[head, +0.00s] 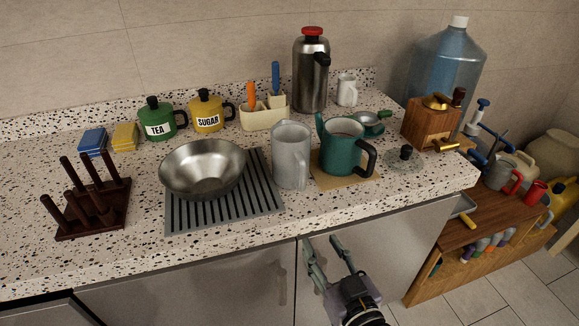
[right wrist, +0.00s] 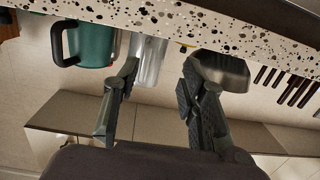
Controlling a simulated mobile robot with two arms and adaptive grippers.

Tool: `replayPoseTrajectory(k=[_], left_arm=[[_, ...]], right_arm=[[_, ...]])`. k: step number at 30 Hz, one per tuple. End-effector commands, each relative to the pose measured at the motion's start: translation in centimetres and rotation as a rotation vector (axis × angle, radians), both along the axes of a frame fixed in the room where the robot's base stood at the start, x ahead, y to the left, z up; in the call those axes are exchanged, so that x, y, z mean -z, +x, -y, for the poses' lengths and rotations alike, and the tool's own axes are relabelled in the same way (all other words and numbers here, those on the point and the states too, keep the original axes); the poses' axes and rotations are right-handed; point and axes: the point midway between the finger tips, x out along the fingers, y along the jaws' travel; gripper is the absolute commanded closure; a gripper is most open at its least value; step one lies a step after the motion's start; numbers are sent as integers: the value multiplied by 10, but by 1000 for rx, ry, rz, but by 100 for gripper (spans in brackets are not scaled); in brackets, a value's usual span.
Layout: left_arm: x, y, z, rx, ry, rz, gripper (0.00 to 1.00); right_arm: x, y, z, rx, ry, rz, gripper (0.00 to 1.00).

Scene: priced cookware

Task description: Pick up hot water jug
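A tall steel jug (head: 311,75) with a red lid and black handle stands upright at the back of the speckled counter. It looks like the hot water jug, but no label shows. A grey, glassy jug (head: 291,157) stands nearer the front, beside the drying mat; it also shows in the right wrist view (right wrist: 149,60). My right gripper (head: 328,248) is open and empty, below and in front of the counter edge. In the right wrist view its fingers (right wrist: 160,78) are spread apart. My left gripper is not in view.
A green pitcher (head: 339,150) stands on a tan mat right of the grey jug. A steel bowl (head: 202,168) sits on the striped drying mat (head: 262,198). A utensil holder (head: 263,117), white mug (head: 347,90) and wooden grinder (head: 432,125) surround the steel jug.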

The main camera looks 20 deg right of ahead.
Motion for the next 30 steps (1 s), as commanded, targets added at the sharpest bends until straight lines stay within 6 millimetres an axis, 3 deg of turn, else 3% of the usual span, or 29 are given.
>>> replayPoseTrajectory(k=[3, 6, 12, 14, 24, 30], left_arm=[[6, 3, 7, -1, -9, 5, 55], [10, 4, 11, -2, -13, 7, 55], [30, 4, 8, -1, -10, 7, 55], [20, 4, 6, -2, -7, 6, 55], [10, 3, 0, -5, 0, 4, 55], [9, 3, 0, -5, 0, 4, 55]], right_arm=[[-31, -7, 6, 16, 7, 63, 62], [-40, -5, 8, 20, 9, 84, 62], [-40, 18, 7, 20, 9, 92, 62], [-45, 30, 7, 20, 8, 87, 62], [-45, 95, 4, 20, 10, 86, 62], [-43, 113, 3, 20, 10, 84, 62]])
